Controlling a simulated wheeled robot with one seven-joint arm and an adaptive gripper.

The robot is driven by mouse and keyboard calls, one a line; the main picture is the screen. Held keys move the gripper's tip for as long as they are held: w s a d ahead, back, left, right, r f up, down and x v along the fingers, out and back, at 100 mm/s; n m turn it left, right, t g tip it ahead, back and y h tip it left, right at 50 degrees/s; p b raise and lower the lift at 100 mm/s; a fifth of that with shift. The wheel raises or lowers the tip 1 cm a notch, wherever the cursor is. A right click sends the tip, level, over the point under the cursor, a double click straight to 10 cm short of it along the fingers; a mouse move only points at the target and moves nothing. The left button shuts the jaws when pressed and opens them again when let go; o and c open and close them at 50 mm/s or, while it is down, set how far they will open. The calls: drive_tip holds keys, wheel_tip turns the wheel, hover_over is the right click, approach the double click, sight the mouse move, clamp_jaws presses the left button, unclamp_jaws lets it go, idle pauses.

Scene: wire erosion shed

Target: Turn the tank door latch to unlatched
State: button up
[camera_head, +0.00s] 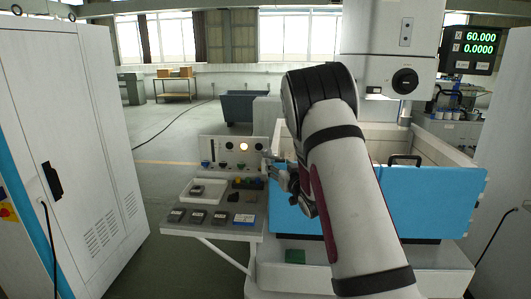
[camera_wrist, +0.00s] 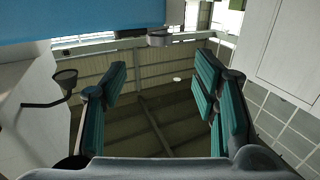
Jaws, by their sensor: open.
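The blue tank door (camera_head: 440,198) closes the front of the white tank in the head view, partly hidden behind my arm. A black bar handle (camera_head: 404,159) shows at its top edge. I cannot pick out the latch for certain in the head view. My gripper (camera_head: 282,178) is beside the door's left end, seen small and partly covered by my arm. In the wrist view my gripper (camera_wrist: 160,85) is open, with nothing between its teal pads. A blue panel (camera_wrist: 80,18) fills the upper left there. A small grey round-ended part (camera_wrist: 159,39) sits below it, beyond the fingertips; it may be the latch.
A white cabinet (camera_head: 75,150) stands at left. Open floor lies between. A dark cup-like part (camera_wrist: 65,78) is left of my fingers.

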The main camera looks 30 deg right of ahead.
sight(268, 153)
drive_tip(key=w, duration=0.4)
drive_tip(key=w+d, duration=0.1)
drive_tip(key=w, duration=0.4)
drive_tip(key=w+d, duration=0.1)
drive_tip(key=w, duration=0.3)
drive_tip(key=shift+w+d, duration=0.15)
drive_tip(key=shift+w, duration=0.15)
drive_tip(key=shift+c, duration=0.4)
drive_tip(key=c, duration=1.1)
